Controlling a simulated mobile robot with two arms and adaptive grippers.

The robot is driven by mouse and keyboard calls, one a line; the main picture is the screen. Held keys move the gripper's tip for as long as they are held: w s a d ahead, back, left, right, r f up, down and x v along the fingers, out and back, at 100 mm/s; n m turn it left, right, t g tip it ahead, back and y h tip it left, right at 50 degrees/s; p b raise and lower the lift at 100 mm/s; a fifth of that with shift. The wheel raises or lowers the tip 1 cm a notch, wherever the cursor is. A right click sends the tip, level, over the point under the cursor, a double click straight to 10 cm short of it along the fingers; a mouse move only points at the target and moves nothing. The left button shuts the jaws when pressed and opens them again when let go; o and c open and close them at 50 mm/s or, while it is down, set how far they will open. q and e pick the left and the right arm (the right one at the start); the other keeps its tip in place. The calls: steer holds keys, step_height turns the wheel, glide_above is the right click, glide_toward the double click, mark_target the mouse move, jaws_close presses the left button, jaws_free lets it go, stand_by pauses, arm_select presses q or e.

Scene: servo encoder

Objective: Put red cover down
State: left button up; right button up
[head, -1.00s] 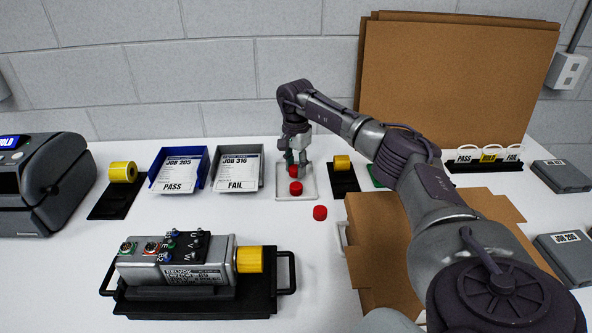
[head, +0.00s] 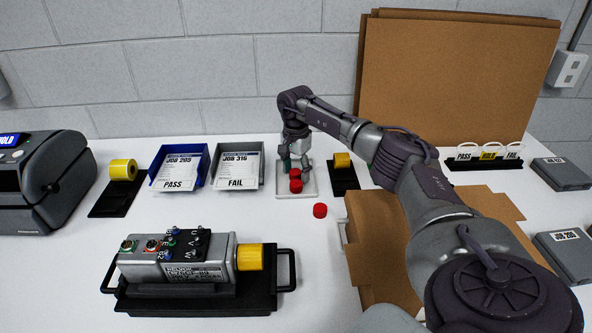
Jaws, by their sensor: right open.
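My right gripper (head: 295,166) is open, pointing down over the small white tray (head: 283,194). A red cover (head: 295,174) sits right at its fingertips. I cannot tell if the fingers touch it. A second red cover (head: 296,186) lies on the tray just in front of it. A third red cover (head: 320,210) lies on the table, off the tray's front right corner. My left gripper is not in view.
A grey servo with a yellow cap (head: 249,257) stands on a black handled plate (head: 262,299). The blue PASS bin (head: 202,166) and grey FAIL bin (head: 257,181) stand left of the tray. A cardboard piece (head: 370,250) lies under my right arm. White table is free around the loose red cover.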

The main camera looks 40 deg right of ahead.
mark_target(296, 171)
step_height(296, 171, up, 12)
steer(key=b, duration=0.1)
steer(key=shift+r, duration=0.15)
stand_by(0.6)
